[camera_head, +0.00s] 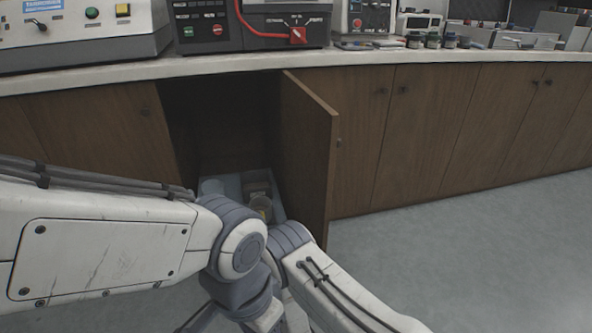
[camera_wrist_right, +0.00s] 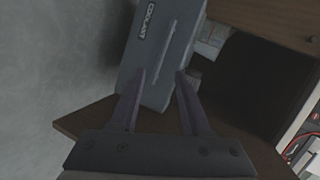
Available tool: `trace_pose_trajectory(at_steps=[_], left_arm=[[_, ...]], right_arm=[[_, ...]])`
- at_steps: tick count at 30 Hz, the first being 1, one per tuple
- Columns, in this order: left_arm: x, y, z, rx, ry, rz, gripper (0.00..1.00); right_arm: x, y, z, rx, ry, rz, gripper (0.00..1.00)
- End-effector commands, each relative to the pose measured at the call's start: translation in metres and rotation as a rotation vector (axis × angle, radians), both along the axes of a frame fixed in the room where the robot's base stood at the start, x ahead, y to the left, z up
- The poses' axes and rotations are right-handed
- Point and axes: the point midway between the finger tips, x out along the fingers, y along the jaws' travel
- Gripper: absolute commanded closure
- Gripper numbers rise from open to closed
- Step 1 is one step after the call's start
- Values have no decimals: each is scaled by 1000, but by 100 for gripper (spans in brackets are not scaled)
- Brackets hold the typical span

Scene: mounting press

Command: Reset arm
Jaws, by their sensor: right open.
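My right gripper (camera_wrist_right: 160,74) is open in the right wrist view, with its two dark fingers apart and nothing between them. Its fingertips lie in front of a grey box (camera_wrist_right: 152,32) labelled COOLANT; I cannot tell whether they touch it. In the head view a pale blue-grey bin (camera_head: 234,184) with items in it stands low in the open cabinet. My arm links cross the lower part of the head view and hide part of the bin. Neither gripper's fingers show there.
A brown cabinet door (camera_head: 312,150) stands open beside the dark cabinet opening (camera_head: 222,115). The worktop (camera_head: 350,58) above carries machines, including one with a red switch (camera_head: 298,36). The grey floor (camera_head: 450,260) at right is clear.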

Motion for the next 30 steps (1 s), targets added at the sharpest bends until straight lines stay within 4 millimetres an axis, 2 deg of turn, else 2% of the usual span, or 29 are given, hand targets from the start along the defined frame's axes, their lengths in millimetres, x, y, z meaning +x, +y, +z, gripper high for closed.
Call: trace_pose_trajectory(at_steps=[1,5,7,10,14,17,21,24,30], left_arm=[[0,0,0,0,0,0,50],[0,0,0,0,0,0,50],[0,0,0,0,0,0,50],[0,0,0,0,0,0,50],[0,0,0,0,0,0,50],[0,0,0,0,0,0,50],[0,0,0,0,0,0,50],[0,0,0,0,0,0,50],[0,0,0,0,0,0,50]], right_arm=[[11,-4,11,-35,1,-8,53],[34,-21,35,-166,23,-10,53],[47,-36,54,-257,42,-4,53],[60,-67,87,-407,86,19,53],[58,-113,128,-596,156,81,53],[44,-150,160,-728,217,150,53],[7,-200,198,-879,304,265,53],[-20,-223,216,-949,352,342,53],[-65,-253,239,-1028,423,456,53]])
